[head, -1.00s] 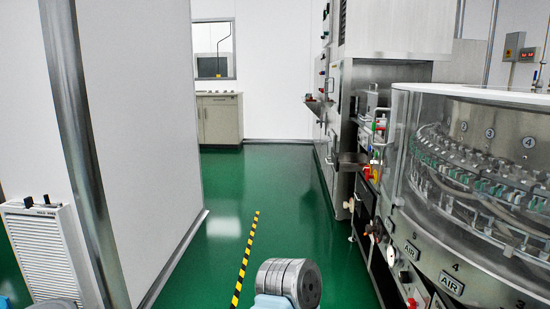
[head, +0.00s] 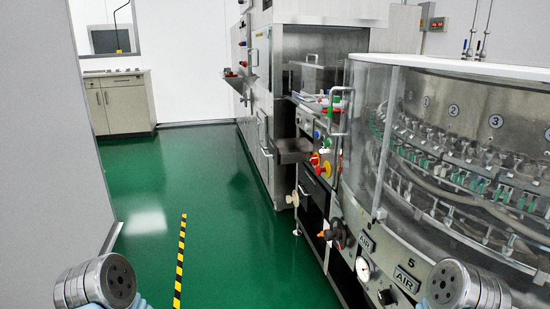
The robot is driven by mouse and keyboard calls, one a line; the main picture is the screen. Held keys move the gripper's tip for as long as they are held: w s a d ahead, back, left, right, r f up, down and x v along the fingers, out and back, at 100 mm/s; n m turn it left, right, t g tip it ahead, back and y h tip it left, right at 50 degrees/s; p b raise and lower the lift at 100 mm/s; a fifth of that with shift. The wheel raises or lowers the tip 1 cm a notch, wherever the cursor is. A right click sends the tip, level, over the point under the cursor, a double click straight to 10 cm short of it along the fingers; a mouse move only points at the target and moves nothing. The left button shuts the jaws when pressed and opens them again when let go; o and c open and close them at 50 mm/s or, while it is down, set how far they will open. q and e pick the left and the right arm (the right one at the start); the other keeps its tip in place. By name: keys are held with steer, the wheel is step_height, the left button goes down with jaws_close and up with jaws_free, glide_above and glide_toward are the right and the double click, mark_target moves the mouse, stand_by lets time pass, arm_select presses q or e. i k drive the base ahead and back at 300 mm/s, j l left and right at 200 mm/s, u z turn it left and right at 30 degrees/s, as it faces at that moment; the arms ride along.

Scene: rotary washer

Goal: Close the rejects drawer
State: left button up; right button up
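No drawer carries a readable rejects label. A grey metal tray-like box (head: 291,151) juts out from the machine front, left of the coloured buttons; I cannot tell whether it is the rejects drawer. Below the button panel (head: 318,160) is a dark drawer-like front (head: 312,192), partly in shadow, and I cannot tell whether it is open. Round metal parts of my two arms show at the bottom left and bottom right. The fingers of both grippers are out of view, and neither arm touches the machine.
The rotary washer (head: 440,150) with its clear curved cover fills the right side. Knobs and a gauge (head: 362,270) stick out below it. The green floor (head: 230,240) is free at the centre, with a striped tape line (head: 180,262). A white wall (head: 35,170) stands left.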

mark_target(286, 151)
steer(key=i+j+u, duration=0.15)
steer(key=i, duration=0.45)
steer(key=i+j+u, duration=0.15)
steer(key=i+j, duration=0.15)
steer(key=i, duration=0.35)
steer(key=i+j+u, duration=0.15)
steer(key=i, duration=0.5)
